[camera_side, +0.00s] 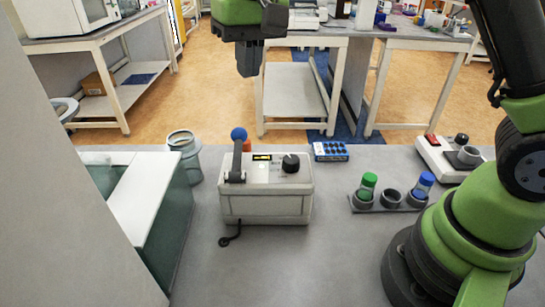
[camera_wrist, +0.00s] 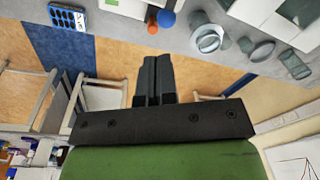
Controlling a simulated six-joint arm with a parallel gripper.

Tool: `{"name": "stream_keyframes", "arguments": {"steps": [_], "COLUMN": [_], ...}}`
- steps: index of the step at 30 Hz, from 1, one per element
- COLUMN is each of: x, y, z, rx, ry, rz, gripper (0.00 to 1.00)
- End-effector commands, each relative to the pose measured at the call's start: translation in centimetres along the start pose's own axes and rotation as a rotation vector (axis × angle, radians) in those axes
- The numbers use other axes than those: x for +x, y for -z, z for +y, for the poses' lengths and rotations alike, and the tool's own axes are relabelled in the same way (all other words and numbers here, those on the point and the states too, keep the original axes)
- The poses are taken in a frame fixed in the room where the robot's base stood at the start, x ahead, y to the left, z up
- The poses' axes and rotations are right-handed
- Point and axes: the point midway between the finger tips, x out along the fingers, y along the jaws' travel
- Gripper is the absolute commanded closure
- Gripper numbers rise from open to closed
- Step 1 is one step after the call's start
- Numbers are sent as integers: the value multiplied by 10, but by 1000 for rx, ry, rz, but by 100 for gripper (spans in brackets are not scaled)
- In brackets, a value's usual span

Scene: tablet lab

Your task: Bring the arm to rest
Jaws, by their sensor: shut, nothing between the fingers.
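My gripper (camera_side: 247,62) hangs at the top of the side view, pointing down, above and behind the bench. It is shut and empty. In the wrist view the two dark fingers of my gripper (camera_wrist: 155,62) lie side by side with nothing between them. No object is near the fingertips. The grey bench (camera_side: 330,215) stands in front of and below my gripper, with clear air between.
On the bench are a white press (camera_side: 265,205) with a blue-knobbed lever, a blue pill pack (camera_side: 330,151), a vial holder (camera_side: 390,203), a small white device (camera_side: 445,160), a glass jar (camera_side: 186,150) and a greenish tank (camera_side: 165,225). The front middle is free.

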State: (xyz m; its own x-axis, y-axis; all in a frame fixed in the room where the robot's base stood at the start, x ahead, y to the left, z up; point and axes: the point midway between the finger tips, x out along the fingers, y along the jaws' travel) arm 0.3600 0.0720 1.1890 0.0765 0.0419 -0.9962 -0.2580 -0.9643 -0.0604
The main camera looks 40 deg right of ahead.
Motion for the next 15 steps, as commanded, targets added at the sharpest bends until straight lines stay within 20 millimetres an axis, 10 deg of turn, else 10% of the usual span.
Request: {"name": "stream_keyframes", "arguments": {"steps": [6, 15], "x": [-62, -85], "y": [-53, -143], "z": [34, 76], "rx": [14, 51], "ry": [109, 234], "rz": [142, 349], "gripper": [100, 100]}}
